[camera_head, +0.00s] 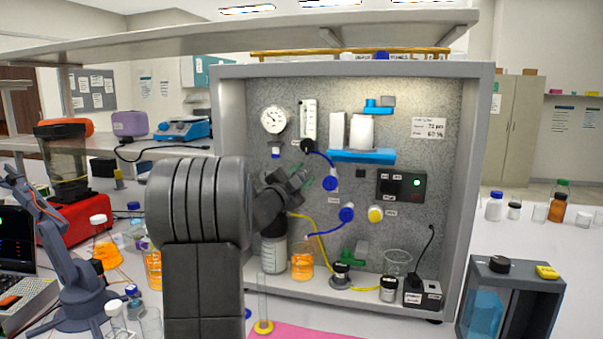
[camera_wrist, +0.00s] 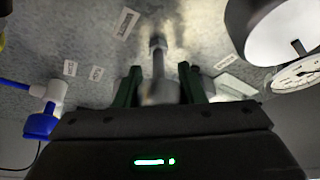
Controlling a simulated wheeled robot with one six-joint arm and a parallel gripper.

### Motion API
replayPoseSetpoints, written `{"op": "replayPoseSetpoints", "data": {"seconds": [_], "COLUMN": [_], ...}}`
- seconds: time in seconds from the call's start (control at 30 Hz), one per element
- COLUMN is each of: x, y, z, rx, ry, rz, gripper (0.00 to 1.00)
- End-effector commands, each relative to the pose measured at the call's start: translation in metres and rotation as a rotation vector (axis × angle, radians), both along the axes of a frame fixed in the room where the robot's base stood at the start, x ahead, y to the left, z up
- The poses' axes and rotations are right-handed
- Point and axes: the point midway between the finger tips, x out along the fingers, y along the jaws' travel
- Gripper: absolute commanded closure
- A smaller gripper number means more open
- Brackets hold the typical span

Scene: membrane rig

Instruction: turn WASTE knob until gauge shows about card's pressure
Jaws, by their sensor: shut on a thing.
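The pressure gauge (camera_head: 274,119) is a round white dial at the panel's upper left. Its dial also shows at the right edge of the wrist view (camera_wrist: 296,74), cut off; I cannot read its value. The white card (camera_head: 428,128) at the panel's upper right seems to read about 72 psi. My gripper (camera_head: 301,178) is at the panel's left side, below the gauge. In the wrist view its green fingers (camera_wrist: 161,88) are shut on a grey metallic knob (camera_wrist: 158,88), seemingly the WASTE knob; its label is not readable. The head view hides this knob behind my gripper.
Blue knobs (camera_head: 346,214) and a yellow knob (camera_head: 375,214) sit right of my gripper. A blue shelf (camera_head: 362,156) juts out above them. The panel's side walls (camera_head: 472,170) enclose the space.

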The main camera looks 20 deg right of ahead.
Motion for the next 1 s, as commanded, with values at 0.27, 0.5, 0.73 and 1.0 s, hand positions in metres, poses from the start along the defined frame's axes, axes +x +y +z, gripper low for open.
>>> {"op": "replayPoseSetpoints", "data": {"seconds": [0.27,0.5,0.73,1.0], "x": [-0.0005,-0.0007,-0.0007,-0.0009], "y": [-0.0008,-0.0011,-0.0012,-0.0012], "z": [0.0002,-0.0014,-0.0024,-0.0029], "rx": [0.158,0.235,0.265,0.267], "ry": [-0.118,-0.177,-0.199,-0.201], "rz": [0.000,0.000,0.000,0.000], "gripper": [0.87,0.87,0.87,0.87]}}
